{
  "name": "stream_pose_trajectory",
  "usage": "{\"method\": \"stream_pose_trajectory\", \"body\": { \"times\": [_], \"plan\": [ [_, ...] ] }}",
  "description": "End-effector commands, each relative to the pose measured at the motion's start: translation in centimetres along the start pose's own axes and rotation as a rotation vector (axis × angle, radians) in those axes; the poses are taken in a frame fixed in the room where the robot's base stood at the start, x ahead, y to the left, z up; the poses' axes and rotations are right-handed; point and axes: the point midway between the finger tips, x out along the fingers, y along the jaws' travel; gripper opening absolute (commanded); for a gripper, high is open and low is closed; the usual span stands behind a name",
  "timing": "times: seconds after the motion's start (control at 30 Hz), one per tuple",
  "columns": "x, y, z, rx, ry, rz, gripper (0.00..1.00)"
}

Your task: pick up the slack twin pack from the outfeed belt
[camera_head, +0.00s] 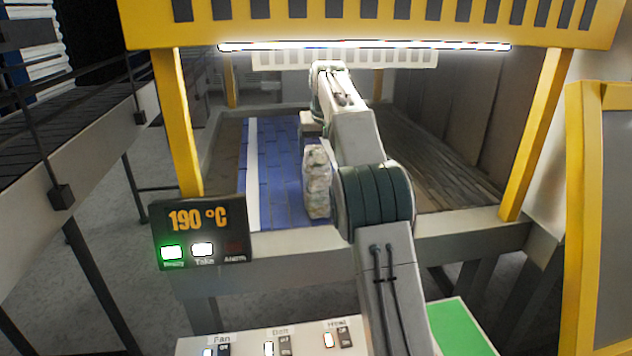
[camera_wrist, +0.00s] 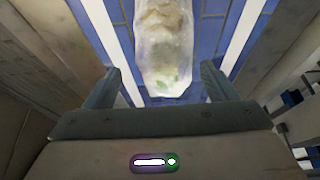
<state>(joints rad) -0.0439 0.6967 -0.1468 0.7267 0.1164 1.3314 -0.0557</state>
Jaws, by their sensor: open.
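The twin pack (camera_head: 317,182) is a clear, wrinkled wrapped pack standing out pale against the blue outfeed belt (camera_head: 275,170). In the wrist view the pack (camera_wrist: 165,45) lies lengthwise on the belt, with whitish and greenish contents showing through the film. My gripper (camera_wrist: 158,88) is open, with one finger on each side of the pack's near end and clear space at both sides. I cannot tell its height above the belt. In the head view my arm hides most of the gripper and the belt's right part.
A yellow frame (camera_head: 178,125) with a light bar (camera_head: 365,46) spans above the belt. A display (camera_head: 203,232) reads 190 °C, with its green Ready lamp lit. A switch panel (camera_head: 285,341) and green pad (camera_head: 460,328) are in front. White strips flank the blue belt.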

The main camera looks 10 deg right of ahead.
Motion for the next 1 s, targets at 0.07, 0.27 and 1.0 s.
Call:
{"method": "stream_pose_trajectory", "body": {
  "times": [0.07,0.27,1.0],
  "plan": [
    [0.9,0.0,0.0,0.000,-0.002,0.000,0.79],
    [3.2,-0.5,-0.4,-0.001,-0.004,0.000,0.79],
    [6.5,-0.7,-0.5,0.000,0.001,0.000,0.12]
  ]
}}
